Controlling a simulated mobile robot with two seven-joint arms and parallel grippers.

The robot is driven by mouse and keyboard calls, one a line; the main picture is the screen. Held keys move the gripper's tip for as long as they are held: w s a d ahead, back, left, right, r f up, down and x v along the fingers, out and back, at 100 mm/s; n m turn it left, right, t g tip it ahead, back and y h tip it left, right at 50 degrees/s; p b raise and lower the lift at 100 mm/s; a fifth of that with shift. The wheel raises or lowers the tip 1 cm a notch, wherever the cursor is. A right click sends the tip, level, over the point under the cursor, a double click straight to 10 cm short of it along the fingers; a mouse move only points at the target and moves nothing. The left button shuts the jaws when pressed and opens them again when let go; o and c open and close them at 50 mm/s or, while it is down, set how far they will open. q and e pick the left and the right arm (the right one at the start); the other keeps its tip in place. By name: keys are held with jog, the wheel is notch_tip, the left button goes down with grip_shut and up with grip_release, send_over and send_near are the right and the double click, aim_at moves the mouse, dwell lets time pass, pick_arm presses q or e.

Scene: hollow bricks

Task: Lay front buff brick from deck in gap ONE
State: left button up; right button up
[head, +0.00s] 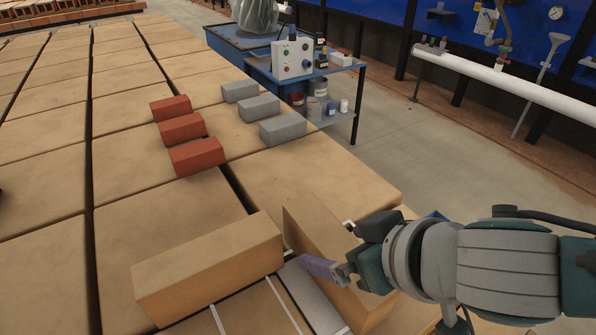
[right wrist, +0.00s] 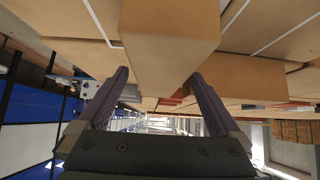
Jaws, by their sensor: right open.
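Two large buff bricks stand out from the deck in the head view. One buff brick (head: 205,268) lies at the lower centre-left. The other buff brick (head: 312,225) is tilted beside it, at my right gripper (head: 328,268). One purple finger shows against this brick's near side; the other finger is largely hidden. In the right wrist view, my gripper (right wrist: 160,85) has its fingers apart, with the end of a buff brick (right wrist: 170,50) between and beyond them. I cannot tell whether they touch it. No label marks gap ONE. My left gripper is not in view.
Red bricks (head: 183,128) and grey bricks (head: 283,129) sit farther back on the buff deck (head: 150,230). White strips (head: 283,305) and a grey strip (head: 312,297) lie near the front bricks. A cart (head: 335,108) with a control box stands beyond the deck edge.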

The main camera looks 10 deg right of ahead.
jog(key=shift+x, duration=1)
grip_shut()
jog(key=shift+r, duration=0.1)
